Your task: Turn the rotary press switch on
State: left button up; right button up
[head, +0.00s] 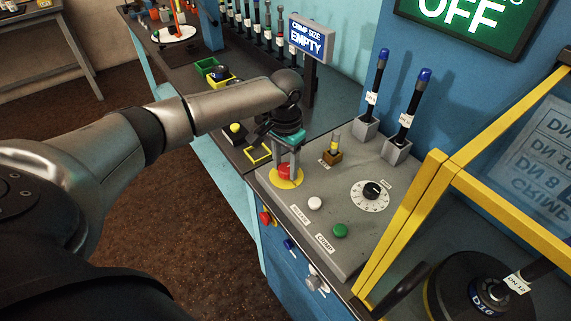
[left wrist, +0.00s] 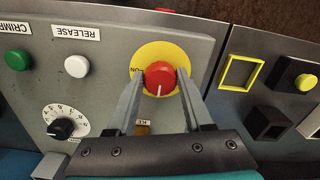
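The red rotary switch (left wrist: 160,77) sits on a yellow disc (left wrist: 152,53) on the grey control panel (head: 263,196). A white line on its face points toward my wrist in the left wrist view; part of a label shows on the disc. The red switch also shows in the head view (head: 285,171). My left gripper (head: 286,174) points down at it, one finger on each side. In the left wrist view the fingertips (left wrist: 161,76) lie against both sides of the switch, with no clear gap. My right gripper is not in view.
Close by are a white button (head: 315,203), a green button (head: 340,230), a black dial (head: 371,191) and a key switch (head: 332,155). A yellow-framed guard (head: 410,205) stands at right. A green screen (head: 463,18) reads OFF. Blue-capped tools (head: 411,110) stand behind.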

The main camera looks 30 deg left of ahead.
pick_arm(q)
grip_shut()
